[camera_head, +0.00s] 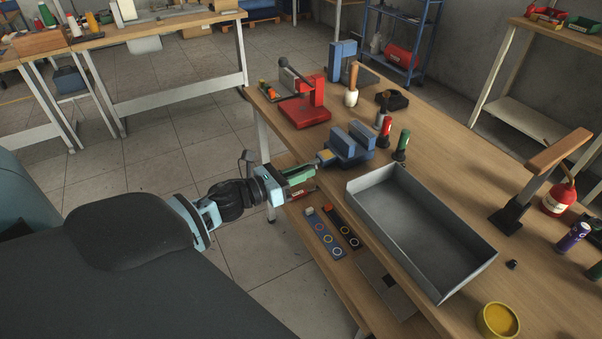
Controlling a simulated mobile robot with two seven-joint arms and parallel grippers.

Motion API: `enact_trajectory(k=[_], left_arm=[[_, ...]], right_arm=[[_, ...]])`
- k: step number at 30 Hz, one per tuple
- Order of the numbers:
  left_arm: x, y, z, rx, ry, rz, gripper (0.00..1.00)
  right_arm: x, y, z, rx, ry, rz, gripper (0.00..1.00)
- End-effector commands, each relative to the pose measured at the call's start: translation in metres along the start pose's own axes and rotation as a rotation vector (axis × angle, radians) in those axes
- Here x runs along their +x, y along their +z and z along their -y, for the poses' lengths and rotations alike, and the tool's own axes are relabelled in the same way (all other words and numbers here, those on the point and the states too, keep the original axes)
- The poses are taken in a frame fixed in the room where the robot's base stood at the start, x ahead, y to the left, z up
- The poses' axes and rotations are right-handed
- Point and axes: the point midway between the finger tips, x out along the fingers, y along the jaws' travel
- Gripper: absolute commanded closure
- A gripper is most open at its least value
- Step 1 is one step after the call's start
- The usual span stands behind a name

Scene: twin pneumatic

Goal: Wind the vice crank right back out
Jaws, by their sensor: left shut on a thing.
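The blue vice (352,143) stands on the workbench near its left edge, with its two jaw blocks raised and a gap between them. My left gripper (314,170) reaches in from the left at the bench edge, beside the vice's near end. It is shut on the vice crank, which is mostly hidden by the fingers. A small yellowish part (325,156) shows between the fingers and the vice body. My right gripper is not in view.
A grey metal tray (368,179) lies right of the vice. Two screwdriver-like tools, red (386,126) and green (403,140), stand close behind it. A red lever press (305,112) stands at the far left. A lower shelf (318,258) holds two button strips.

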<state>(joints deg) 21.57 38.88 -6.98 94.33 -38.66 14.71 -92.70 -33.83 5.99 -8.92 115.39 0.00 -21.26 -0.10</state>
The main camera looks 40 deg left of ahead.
Motion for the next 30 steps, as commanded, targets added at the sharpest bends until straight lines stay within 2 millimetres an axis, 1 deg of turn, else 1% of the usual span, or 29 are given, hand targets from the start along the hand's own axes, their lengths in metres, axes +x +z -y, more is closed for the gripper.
enact_trajectory(k=[1,12,30], left_arm=[[0.0,0.005,-0.001,-0.042,0.0,0.002,1.0],[0.0,0.018,-0.009,-0.392,-0.001,0.002,1.0],[0.0,0.029,-0.032,-0.962,0.0,0.001,1.0]], right_arm=[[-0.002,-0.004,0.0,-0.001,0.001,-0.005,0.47],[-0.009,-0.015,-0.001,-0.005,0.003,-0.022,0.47],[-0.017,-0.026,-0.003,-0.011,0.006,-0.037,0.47]])
